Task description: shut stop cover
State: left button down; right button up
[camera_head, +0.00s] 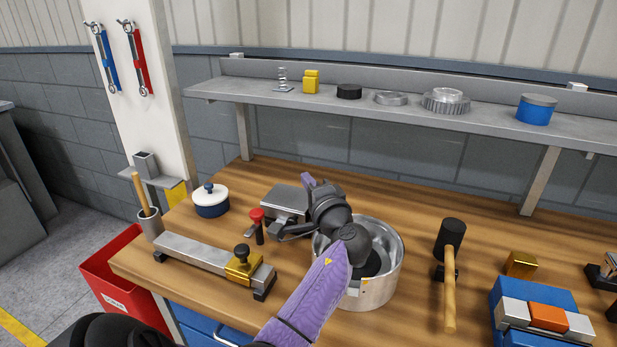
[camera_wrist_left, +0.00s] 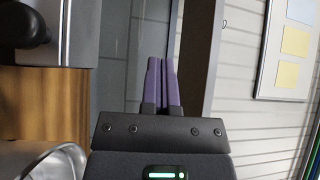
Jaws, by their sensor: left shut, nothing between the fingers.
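A red knob (camera_head: 257,215) on a dark stem stands beside a low grey metal box (camera_head: 284,197) on the workbench. I cannot tell which part is the stop cover, or whether it is open. My left arm reaches over a round metal pot, and my left gripper (camera_head: 308,181) is at the right side of the grey box, partly hidden by my wrist. In the left wrist view its purple fingers (camera_wrist_left: 161,84) are together and empty. A grey block with a black knob (camera_wrist_left: 30,24) shows at that view's upper left. My right gripper is not in view.
The metal pot (camera_head: 388,284) stands under my left forearm. A clamp rail (camera_head: 195,253) lies front left, with a white-and-blue pot (camera_head: 211,205) behind it. A mallet (camera_head: 449,275) and blue box (camera_head: 535,296) are on the right. A shelf (camera_head: 420,112) runs above.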

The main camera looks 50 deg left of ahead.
pick_arm(q)
jog(key=v, duration=1)
jog(key=shift+f+p, duration=0.1)
jog(key=shift+p, duration=0.3)
